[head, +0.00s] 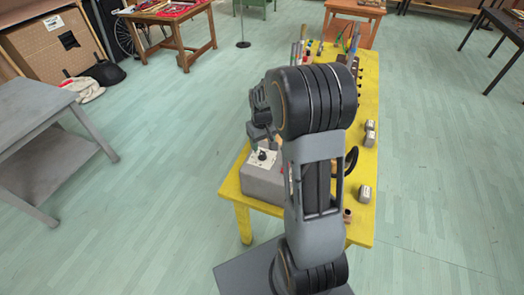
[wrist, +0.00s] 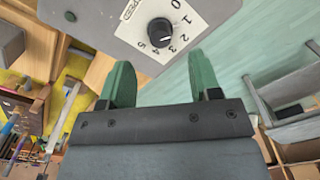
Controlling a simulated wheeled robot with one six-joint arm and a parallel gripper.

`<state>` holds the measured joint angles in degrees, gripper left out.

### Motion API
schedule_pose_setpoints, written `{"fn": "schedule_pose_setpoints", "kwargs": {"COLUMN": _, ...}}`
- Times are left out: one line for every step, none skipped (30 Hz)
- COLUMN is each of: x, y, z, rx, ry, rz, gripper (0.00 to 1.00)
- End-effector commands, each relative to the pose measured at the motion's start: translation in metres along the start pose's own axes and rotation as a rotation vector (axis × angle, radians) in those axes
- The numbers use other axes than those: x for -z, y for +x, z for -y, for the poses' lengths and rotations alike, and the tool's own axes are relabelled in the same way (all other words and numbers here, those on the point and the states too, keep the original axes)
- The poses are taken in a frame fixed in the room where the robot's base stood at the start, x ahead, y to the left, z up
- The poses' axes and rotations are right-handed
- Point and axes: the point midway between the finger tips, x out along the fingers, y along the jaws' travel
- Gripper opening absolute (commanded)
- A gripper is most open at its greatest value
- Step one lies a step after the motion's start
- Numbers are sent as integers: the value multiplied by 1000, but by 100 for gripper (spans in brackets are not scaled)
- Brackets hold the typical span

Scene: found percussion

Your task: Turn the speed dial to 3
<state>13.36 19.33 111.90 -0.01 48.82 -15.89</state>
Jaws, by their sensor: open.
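The speed dial (wrist: 161,31) is a black round knob on a white plate (wrist: 142,14) printed with SPEED and numbers from 0 to 5. I cannot tell surely which number its pointer faces. The plate is on top of a grey box (head: 264,184) at the near left of the yellow table. In the head view the dial (head: 263,156) is small and dark. My gripper (wrist: 161,75) is open and empty, its green fingers apart. In the wrist view the knob lies beyond the fingertips, roughly centred between them. In the head view my gripper (head: 264,146) is just above the box.
A grey table (head: 35,100) stands to the left. Open floor surrounds the yellow table.

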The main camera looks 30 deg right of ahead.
Motion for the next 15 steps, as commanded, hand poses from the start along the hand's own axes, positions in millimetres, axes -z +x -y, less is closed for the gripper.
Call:
{"fn": "schedule_pose_setpoints", "kwargs": {"x": -1, "y": 9, "z": 0, "rx": 1, "ry": 0, "rz": 5, "gripper": 57}}
{"fn": "schedule_pose_setpoints", "kwargs": {"x": -1, "y": 14, "z": 0, "rx": 1, "ry": 0, "rz": 4, "gripper": 57}}
{"fn": "schedule_pose_setpoints", "kwargs": {"x": -1, "y": 20, "z": 0, "rx": 1, "ry": 0, "rz": 5, "gripper": 57}}
{"fn": "schedule_pose_setpoints", "kwargs": {"x": -1, "y": 25, "z": 0, "rx": 1, "ry": 0, "rz": 4, "gripper": 57}}
{"fn": "schedule_pose_setpoints", "kwargs": {"x": -1, "y": 29, "z": 0, "rx": 1, "ry": 0, "rz": 3, "gripper": 57}}
{"fn": "schedule_pose_setpoints", "kwargs": {"x": 0, "y": 34, "z": 0, "rx": 1, "ry": 0, "rz": 3, "gripper": 57}}
{"fn": "schedule_pose_setpoints", "kwargs": {"x": 0, "y": 37, "z": 0, "rx": 1, "ry": 0, "rz": 2, "gripper": 57}}
{"fn": "schedule_pose_setpoints", "kwargs": {"x": 0, "y": 40, "z": 0, "rx": 1, "ry": 0, "rz": 2, "gripper": 57}}
{"fn": "schedule_pose_setpoints", "kwargs": {"x": 0, "y": 44, "z": 0, "rx": 1, "ry": 0, "rz": 2, "gripper": 57}}
{"fn": "schedule_pose_setpoints", "kwargs": {"x": 0, "y": 46, "z": 0, "rx": 0, "ry": 0, "rz": 1, "gripper": 57}}
{"fn": "schedule_pose_setpoints", "kwargs": {"x": 0, "y": 48, "z": 0, "rx": 0, "ry": 0, "rz": 1, "gripper": 57}}
{"fn": "schedule_pose_setpoints", "kwargs": {"x": 0, "y": 51, "z": 0, "rx": 0, "ry": 0, "rz": 1, "gripper": 57}}
{"fn": "schedule_pose_setpoints", "kwargs": {"x": 0, "y": 52, "z": 0, "rx": 0, "ry": 0, "rz": 0, "gripper": 57}}
{"fn": "schedule_pose_setpoints", "kwargs": {"x": 0, "y": 54, "z": 0, "rx": 0, "ry": 0, "rz": 0, "gripper": 57}}
{"fn": "schedule_pose_setpoints", "kwargs": {"x": 0, "y": 55, "z": 0, "rx": 0, "ry": 0, "rz": 0, "gripper": 57}}
